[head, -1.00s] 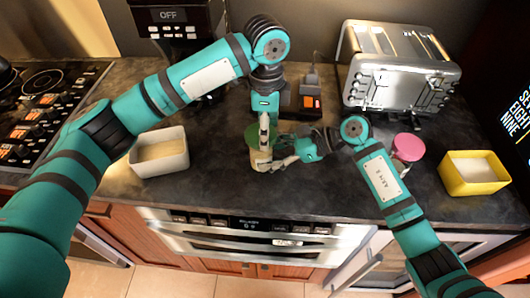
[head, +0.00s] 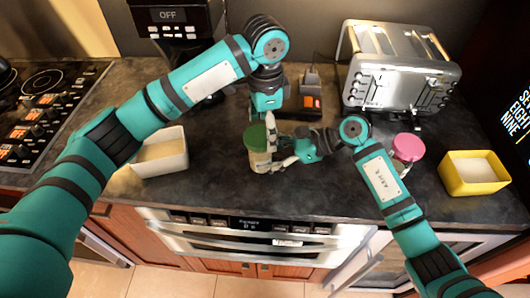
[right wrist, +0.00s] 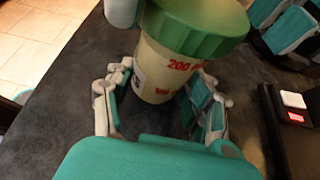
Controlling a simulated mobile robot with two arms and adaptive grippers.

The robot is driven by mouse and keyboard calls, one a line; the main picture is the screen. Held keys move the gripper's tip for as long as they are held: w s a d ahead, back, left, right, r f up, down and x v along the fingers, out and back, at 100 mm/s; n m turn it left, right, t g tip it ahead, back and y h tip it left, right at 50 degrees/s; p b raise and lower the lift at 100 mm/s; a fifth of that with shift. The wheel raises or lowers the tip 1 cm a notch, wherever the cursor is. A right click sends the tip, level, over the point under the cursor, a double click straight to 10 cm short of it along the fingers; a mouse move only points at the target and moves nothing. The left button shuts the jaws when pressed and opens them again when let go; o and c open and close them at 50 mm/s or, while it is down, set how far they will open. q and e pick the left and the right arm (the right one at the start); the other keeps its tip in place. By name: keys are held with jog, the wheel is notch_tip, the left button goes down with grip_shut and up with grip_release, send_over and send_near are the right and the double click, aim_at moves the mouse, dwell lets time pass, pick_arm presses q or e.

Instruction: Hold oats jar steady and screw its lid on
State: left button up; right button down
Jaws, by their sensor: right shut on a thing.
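The oats jar (head: 261,161) is pale with red print and stands on the dark counter. It also shows in the right wrist view (right wrist: 160,68). A green lid (head: 257,138) sits on its mouth; in the right wrist view the lid (right wrist: 195,25) covers the top, and how far it is threaded cannot be told. My right gripper (head: 277,162) is shut on the jar's body from the right. My left gripper (head: 270,125) points down at the lid, one finger along its right side. Its other finger is mostly hidden, so its opening is unclear.
A white tub (head: 162,153) stands to the left. A pink-lidded jar (head: 407,147) and a yellow tub (head: 474,172) stand to the right. A toaster (head: 400,65) and a dark device with an orange patch (head: 312,103) are behind. The counter's front edge is close.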

pick_arm(q)
jog(key=n, duration=0.4)
jog(key=shift+n, duration=0.4)
jog(key=n, duration=0.4)
jog(key=shift+n, duration=0.3)
jog(key=n, duration=0.9)
jog(key=shift+o, duration=0.6)
jog(key=shift+d, duration=0.1)
jog(key=shift+s, duration=0.15)
jog(key=c, duration=1.2)
jog(key=m, duration=0.4)
jog(key=shift+f+m, duration=0.15)
jog(key=shift+m, duration=0.15)
jog(key=shift+c, duration=0.2)
jog(key=m, duration=0.4)
jog(key=shift+d, duration=0.1)
jog(key=m, duration=0.4)
jog(key=shift+m, duration=0.3)
jog(key=shift+c, duration=0.4)
jog(key=m, duration=0.2)
jog(key=a+m, duration=0.1)
jog(key=m, duration=0.1)
jog(key=shift+w+m, duration=0.2)
jog(key=shift+m, duration=0.2)
jog(key=o, duration=1.2)
jog(key=shift+d, duration=0.15)
